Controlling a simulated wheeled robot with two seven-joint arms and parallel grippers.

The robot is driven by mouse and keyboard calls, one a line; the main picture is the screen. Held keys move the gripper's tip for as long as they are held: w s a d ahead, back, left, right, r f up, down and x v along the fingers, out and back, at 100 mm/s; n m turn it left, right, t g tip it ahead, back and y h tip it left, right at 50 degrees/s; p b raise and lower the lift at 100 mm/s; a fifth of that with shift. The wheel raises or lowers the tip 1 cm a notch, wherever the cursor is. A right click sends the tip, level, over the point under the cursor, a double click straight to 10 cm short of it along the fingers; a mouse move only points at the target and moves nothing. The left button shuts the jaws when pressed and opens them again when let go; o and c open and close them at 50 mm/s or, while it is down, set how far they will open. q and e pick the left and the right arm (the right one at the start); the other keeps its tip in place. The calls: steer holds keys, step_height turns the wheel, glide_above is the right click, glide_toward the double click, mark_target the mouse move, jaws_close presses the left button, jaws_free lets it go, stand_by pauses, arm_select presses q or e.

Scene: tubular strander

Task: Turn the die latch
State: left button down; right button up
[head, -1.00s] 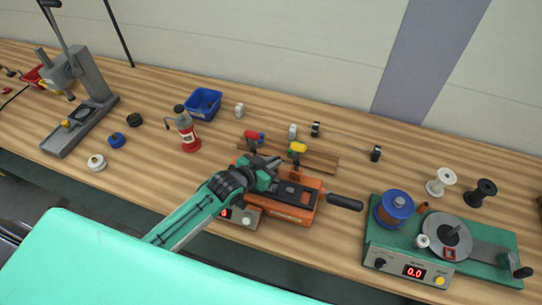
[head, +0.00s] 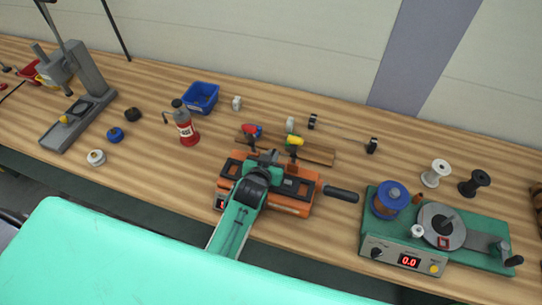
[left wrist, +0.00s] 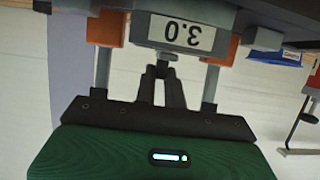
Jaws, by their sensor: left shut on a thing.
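The orange die unit (head: 294,208) with a black top sits near the bench's front edge, a black handle (head: 341,193) sticking out to its right. My left gripper (head: 268,158) reaches over the unit's left part, and my arm hides some of it. In the left wrist view my dark fingers (left wrist: 163,72) are closed together at a small grey knob (left wrist: 167,57), which I take to be the die latch. The knob sits under a plate labelled 3.0 (left wrist: 180,32), seen upside down. The latch is too small to make out in the head view. My right gripper is not in view.
A red-handled tool (head: 250,130) and a yellow-handled tool (head: 294,141) stand behind the unit at a wooden strip (head: 318,155). A green winder (head: 460,255) stands right.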

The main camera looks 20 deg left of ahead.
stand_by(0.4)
arm_select(q)
steer(key=c, duration=1.5)
jaws_free()
steer(key=shift+s+r+b, duration=0.2)
steer(key=shift+s+b, duration=0.1)
steer(key=shift+s, duration=0.3)
steer(key=b+v, duration=0.3)
steer(key=v, duration=0.9)
steer(key=shift+s+r+b, duration=0.15)
steer(key=shift+s+b, duration=0.1)
steer(key=shift+b, duration=0.1)
